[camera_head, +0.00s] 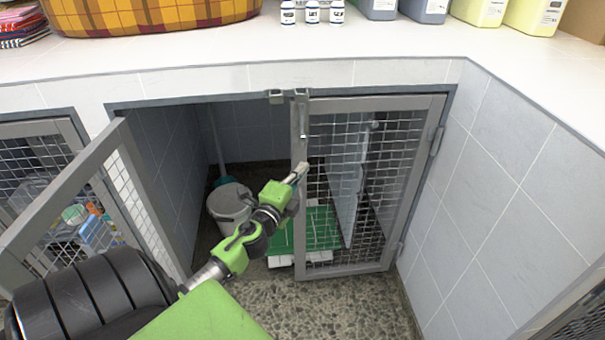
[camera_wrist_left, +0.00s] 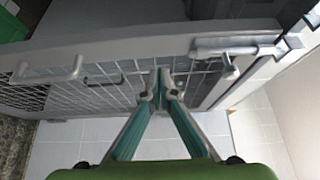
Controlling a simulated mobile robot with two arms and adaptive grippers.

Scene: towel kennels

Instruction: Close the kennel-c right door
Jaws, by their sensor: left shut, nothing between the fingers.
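The right door (camera_head: 408,105) is a grey-framed wire mesh panel, hinged on its right side. It stands in line with the kennel front and looks closed or nearly so; a small gap cannot be ruled out. My left gripper (camera_head: 299,172) is shut and empty, its tips at the door's free left edge, below a latch (camera_head: 303,128). In the left wrist view, the gripper tips (camera_wrist_left: 161,84) are together in front of the mesh and frame, between a handle (camera_wrist_left: 75,70) and a slide bolt (camera_wrist_left: 235,47). Whether they touch is unclear. My right gripper is out of view.
The left door (camera_head: 62,190) stands swung outward on the left. Inside are a grey bucket (camera_head: 230,205) and a green mat (camera_head: 322,228). A tiled wall (camera_head: 500,190) borders the right side. The white counter (camera_head: 210,50) above holds a basket (camera_head: 150,12), small bottles (camera_head: 312,12) and jugs (camera_head: 480,10).

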